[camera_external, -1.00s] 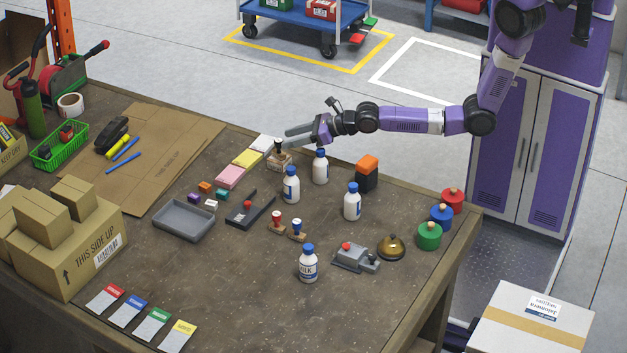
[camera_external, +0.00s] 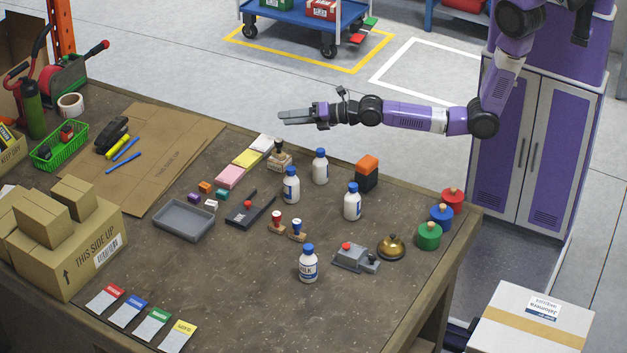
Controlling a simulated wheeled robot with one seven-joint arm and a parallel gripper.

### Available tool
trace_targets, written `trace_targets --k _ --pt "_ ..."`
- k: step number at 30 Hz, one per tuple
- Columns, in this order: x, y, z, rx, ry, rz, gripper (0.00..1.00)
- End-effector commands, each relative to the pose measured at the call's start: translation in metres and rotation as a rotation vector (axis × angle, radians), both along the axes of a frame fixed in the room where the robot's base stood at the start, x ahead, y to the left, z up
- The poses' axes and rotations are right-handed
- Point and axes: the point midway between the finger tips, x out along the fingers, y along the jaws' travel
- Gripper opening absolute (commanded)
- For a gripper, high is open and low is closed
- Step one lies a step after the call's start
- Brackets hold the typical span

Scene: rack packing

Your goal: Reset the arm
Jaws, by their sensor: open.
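My gripper (camera_external: 284,116) is at the left end of my purple arm, which reaches in from the cabinet side at the right. It is open and empty, level, and above the far edge of the brown workbench (camera_external: 260,305). Nothing touches it. Below it stand a wooden stamp (camera_external: 280,160) with a dark handle and several white milk bottles with blue caps, among them one at the back (camera_external: 320,168) and one further left (camera_external: 291,187).
A black and orange box (camera_external: 367,175), a brass bell (camera_external: 391,248) and red, blue and green weights (camera_external: 429,236) stand on the right. A grey tray (camera_external: 183,222) lies at left centre. Cartons (camera_external: 65,245) are stacked at the left. The front of the bench is mostly clear.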

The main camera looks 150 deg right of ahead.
Motion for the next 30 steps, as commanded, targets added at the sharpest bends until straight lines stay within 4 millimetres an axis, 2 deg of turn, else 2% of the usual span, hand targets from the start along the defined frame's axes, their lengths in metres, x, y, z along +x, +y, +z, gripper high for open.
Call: trace_targets --k 5,8,11,15,18,22,27,30 --pt "0.041 0.052 0.026 0.108 -0.49 -0.017 0.47" --pt "0.066 0.094 0.037 0.199 -0.765 -0.004 0.47" --pt "0.088 0.146 0.043 0.318 -1.026 0.019 0.47" --pt "0.108 0.23 0.048 0.53 -1.359 0.052 0.47" --pt "0.109 0.288 0.05 0.69 -1.54 0.067 0.47" --pt "0.1 0.357 0.052 0.897 -1.707 0.076 0.47" --pt "0.074 0.435 0.056 1.158 -1.816 0.072 0.47" --pt "0.054 0.473 0.06 1.301 -1.825 0.067 0.47"
